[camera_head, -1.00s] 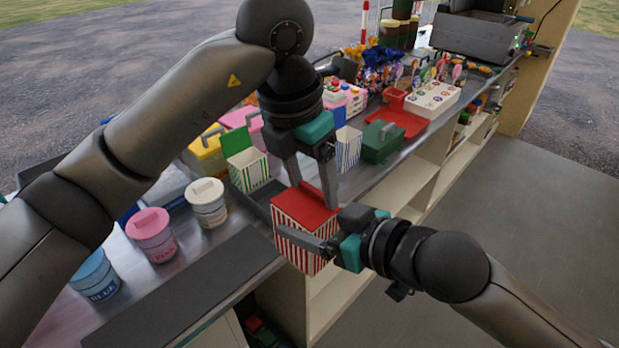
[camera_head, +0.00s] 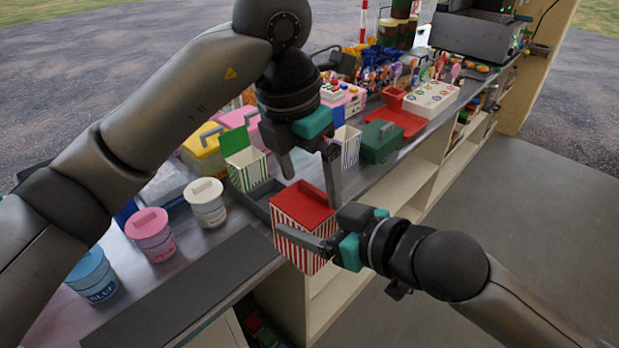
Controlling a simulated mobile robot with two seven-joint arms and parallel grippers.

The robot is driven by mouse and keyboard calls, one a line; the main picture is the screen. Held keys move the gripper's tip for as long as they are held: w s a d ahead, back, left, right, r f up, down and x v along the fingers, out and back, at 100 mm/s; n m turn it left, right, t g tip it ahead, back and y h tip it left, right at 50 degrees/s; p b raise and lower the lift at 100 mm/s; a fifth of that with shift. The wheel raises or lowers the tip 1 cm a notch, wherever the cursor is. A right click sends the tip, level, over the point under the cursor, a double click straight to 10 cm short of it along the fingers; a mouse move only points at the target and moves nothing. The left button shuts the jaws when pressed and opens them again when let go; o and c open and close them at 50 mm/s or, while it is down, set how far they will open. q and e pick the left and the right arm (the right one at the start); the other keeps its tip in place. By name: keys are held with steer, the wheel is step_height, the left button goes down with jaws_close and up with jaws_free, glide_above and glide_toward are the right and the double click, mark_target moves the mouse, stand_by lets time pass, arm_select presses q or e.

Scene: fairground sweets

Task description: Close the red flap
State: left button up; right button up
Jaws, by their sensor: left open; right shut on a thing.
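A red-and-white striped box (camera_head: 290,240) stands at the counter's front edge in the head view. Its red flap (camera_head: 303,206) lies over the top, flat or nearly flat; I cannot tell whether it is fully seated. My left gripper (camera_head: 312,190) is open above the flap, its fingers pointing down, one over the back of the box and one by its right side. I cannot tell whether they touch it. My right gripper (camera_head: 326,236) is shut on the striped box, with one finger across its front face; its other finger is mostly hidden.
Behind stand a green-striped box (camera_head: 249,170) with its green flap raised, a blue-striped box (camera_head: 348,150) and a dark green case (camera_head: 380,142). White (camera_head: 207,203), pink (camera_head: 151,234) and blue (camera_head: 92,275) tubs stand at left. A dark mat (camera_head: 190,300) lies clear in front.

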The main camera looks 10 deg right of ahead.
mark_target(297, 206)
arm_select(q)
steer(key=v, duration=1.1)
steer(key=shift+r, duration=0.15)
